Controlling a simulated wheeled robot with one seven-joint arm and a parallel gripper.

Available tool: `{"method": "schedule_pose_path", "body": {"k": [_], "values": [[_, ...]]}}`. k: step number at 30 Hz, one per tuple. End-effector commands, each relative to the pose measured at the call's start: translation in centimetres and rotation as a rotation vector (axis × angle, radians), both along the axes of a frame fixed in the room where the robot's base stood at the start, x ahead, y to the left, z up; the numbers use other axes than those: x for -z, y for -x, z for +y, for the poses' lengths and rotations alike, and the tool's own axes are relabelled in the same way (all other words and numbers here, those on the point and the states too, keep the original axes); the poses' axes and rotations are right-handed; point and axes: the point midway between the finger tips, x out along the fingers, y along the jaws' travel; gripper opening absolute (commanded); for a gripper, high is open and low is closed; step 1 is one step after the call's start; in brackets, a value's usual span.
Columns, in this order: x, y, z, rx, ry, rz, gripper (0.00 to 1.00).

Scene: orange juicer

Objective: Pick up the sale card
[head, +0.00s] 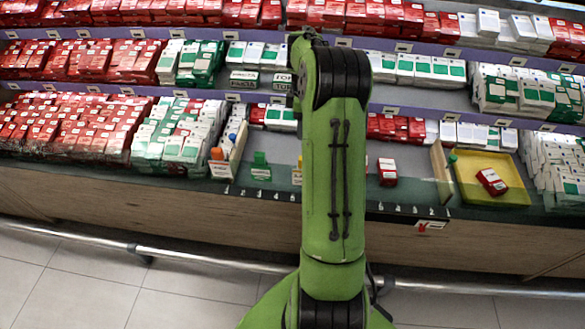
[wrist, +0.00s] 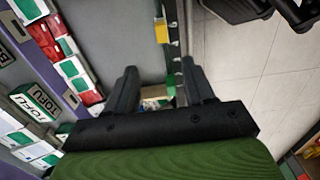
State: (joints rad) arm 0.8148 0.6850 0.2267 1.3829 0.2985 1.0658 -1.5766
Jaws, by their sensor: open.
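I cannot tell for sure which item is the sale card. A small white card with red marks (head: 220,170) stands at the front of the shelf, below an orange-capped bottle. Another white tag with a red mark (head: 432,225) is on the counter's front edge, right of my arm. In the head view my arm hides my gripper. No readable sale card shows there.
A yellow tray (head: 520,190) holding a red box (head: 491,181) is at the right. A single red box (head: 387,172) stands on the counter. Packed shelves rise behind; a metal rail (head: 200,259) runs low in front.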

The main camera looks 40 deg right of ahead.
Motion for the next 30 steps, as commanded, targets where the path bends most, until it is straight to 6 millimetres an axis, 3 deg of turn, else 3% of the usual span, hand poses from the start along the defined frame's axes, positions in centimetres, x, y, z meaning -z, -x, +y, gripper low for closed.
{"method": "schedule_pose_path", "body": {"k": [9, 16, 21, 24, 30], "values": [[8.1, 0.1, 0.1, 0.001, -0.005, 0.004, 0.53], [11.0, 0.2, 0.1, 0.001, -0.003, 0.001, 0.53], [14.4, 0.5, 0.2, 0.001, -0.005, 0.002, 0.53], [15.4, 0.4, 0.1, 0.001, -0.002, 0.002, 0.53], [15.3, 0.4, 0.1, 0.001, -0.001, 0.001, 0.53]]}}
